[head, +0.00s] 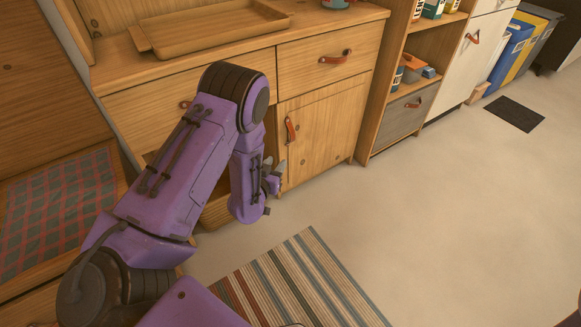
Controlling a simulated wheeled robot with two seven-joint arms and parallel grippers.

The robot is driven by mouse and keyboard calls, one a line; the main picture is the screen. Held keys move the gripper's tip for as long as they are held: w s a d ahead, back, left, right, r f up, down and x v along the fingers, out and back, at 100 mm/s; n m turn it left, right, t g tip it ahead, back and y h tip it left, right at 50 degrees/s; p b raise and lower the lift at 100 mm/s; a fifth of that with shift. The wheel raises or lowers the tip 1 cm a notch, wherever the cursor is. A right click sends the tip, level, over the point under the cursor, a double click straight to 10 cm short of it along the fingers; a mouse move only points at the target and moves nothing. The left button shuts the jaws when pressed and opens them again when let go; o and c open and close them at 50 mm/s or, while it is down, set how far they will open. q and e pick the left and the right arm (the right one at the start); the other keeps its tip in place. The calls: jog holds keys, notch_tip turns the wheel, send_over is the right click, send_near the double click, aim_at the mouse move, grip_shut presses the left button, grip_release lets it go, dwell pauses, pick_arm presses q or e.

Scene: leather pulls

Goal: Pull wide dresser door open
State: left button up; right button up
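The wooden dresser (220,48) stands ahead of me. Its door (335,128) is at the lower right, below a drawer, and looks closed, flush with the front. A red-brown leather pull (290,130) hangs upright near the door's left edge. My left arm reaches across the dresser's left part. My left gripper (275,177) is low by the door's left edge, below the pull and apart from it. Its dark fingers are small and partly hidden by the wrist, so I cannot tell whether they are open. My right gripper is out of view.
A wooden tray (210,28) lies on the dresser top. A drawer (310,65) with a leather pull is above the door. An open shelf unit (438,42) stands to the right. A striped rug (300,285) lies in front; the floor (450,200) at right is clear.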

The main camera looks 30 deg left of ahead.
pick_arm(q)
jog(key=w+a+f+m+t+b, duration=0.1)
jog(key=w+a+b, duration=0.3)
jog(key=w+b, duration=0.4)
jog(key=w+f+t, duration=0.1)
jog(key=w, duration=0.5)
jog(key=shift+w+f, duration=0.15)
jog(key=shift+w, duration=0.15)
grip_shut()
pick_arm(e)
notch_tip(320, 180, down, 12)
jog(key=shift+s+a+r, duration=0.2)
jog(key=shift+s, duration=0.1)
